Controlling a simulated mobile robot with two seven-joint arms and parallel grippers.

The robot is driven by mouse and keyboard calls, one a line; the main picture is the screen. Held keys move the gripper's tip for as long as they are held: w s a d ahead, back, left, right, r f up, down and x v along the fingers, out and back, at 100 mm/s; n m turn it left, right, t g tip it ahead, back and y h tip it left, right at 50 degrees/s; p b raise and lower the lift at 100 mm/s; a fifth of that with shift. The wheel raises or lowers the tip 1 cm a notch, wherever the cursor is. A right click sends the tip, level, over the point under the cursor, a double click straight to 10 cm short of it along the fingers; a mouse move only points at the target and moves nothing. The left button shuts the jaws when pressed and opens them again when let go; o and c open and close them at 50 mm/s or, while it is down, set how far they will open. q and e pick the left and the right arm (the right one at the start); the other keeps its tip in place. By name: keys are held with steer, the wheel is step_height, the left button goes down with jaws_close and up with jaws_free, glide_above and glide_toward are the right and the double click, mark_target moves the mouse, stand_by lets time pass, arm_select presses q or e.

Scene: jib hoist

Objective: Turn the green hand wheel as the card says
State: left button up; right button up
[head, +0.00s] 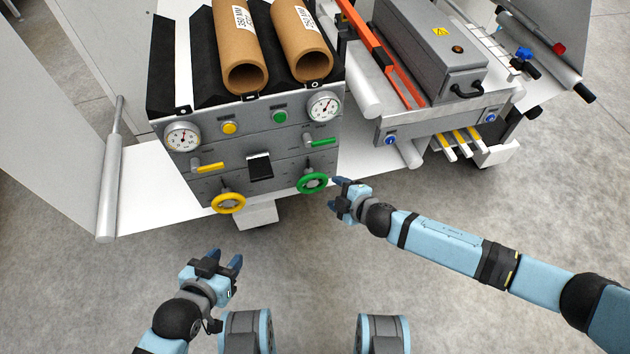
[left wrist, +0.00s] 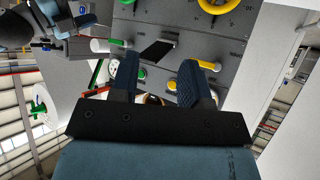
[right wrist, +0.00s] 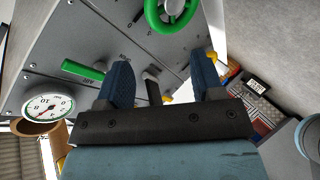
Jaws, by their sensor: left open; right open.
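The green hand wheel (head: 313,183) is at the lower right of the grey control panel (head: 235,160); it also shows at the top of the right wrist view (right wrist: 172,10). My right gripper (head: 341,191) is open and empty, just right of the green wheel and apart from it. My left gripper (head: 229,262) is open and empty, below the yellow hand wheel (head: 228,203) and away from the panel. A small black piece (head: 260,167) is on the panel's middle; I cannot tell whether it is the card. No card text is readable.
Above the wheels are a yellow lever (head: 208,167), a green lever (head: 320,142), two dial gauges (head: 183,137) (head: 323,106) and yellow and green buttons (head: 229,128). Cardboard tubes (head: 240,50) lie on top. A grey machine (head: 430,50) stands at right. The floor in front is clear.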

mark_target(315, 179)
steer(key=b+x, duration=0.2)
steer(key=x, duration=0.8)
steer(key=shift+w+a+f+b, duration=0.2)
steer(key=shift+w+b, duration=0.05)
steer(key=shift+b, duration=0.05)
steer(key=shift+r, duration=0.1)
steer(key=c, duration=0.8)
